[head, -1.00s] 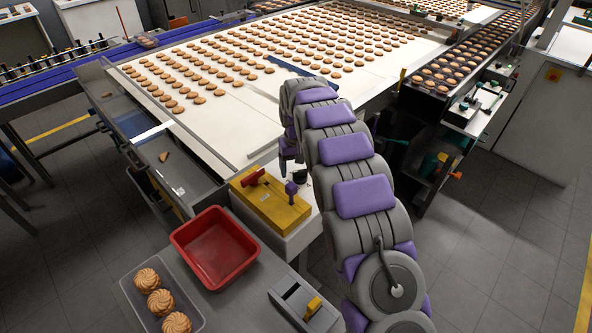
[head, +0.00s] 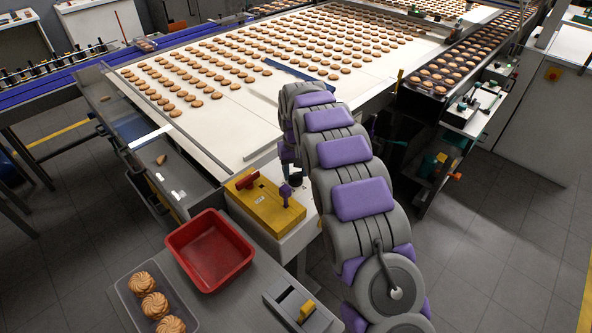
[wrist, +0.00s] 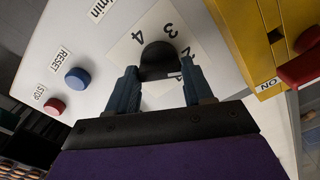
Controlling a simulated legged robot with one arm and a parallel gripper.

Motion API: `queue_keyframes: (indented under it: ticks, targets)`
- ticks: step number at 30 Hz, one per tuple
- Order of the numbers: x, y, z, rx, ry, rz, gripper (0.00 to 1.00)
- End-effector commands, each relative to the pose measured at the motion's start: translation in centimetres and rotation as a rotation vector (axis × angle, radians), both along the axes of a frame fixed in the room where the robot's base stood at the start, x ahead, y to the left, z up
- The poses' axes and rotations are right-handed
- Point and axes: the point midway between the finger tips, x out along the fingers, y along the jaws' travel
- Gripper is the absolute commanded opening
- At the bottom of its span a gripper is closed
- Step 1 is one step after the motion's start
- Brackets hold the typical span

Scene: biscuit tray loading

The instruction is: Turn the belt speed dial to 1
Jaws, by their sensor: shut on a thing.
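The belt speed dial (wrist: 158,58) is a dark round knob on a pale plate, with the numbers 4, 3, 2 and 1 around it in the wrist view. My gripper (wrist: 160,74) is shut on the dial, one dark blue finger on each side of it. No pointer on the knob can be made out, so its setting cannot be told.
In the wrist view, a blue RESET button (wrist: 77,79) and a red STOP button (wrist: 55,107) lie left of the dial. A yellow box (head: 262,205) with a red handle stands close to it. A red bin (head: 209,252) is nearby. The biscuit belt (head: 215,125) lies beyond.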

Motion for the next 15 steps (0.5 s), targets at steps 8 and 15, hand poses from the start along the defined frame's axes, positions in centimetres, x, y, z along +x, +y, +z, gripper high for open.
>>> queue_keyframes:
  ticks: [8,15]
  targets:
    - [-0.06,-0.14,0.17,-0.002,0.002,-0.028,0.21]
    - [-0.08,-0.11,0.39,-0.002,0.004,-0.146,0.21]
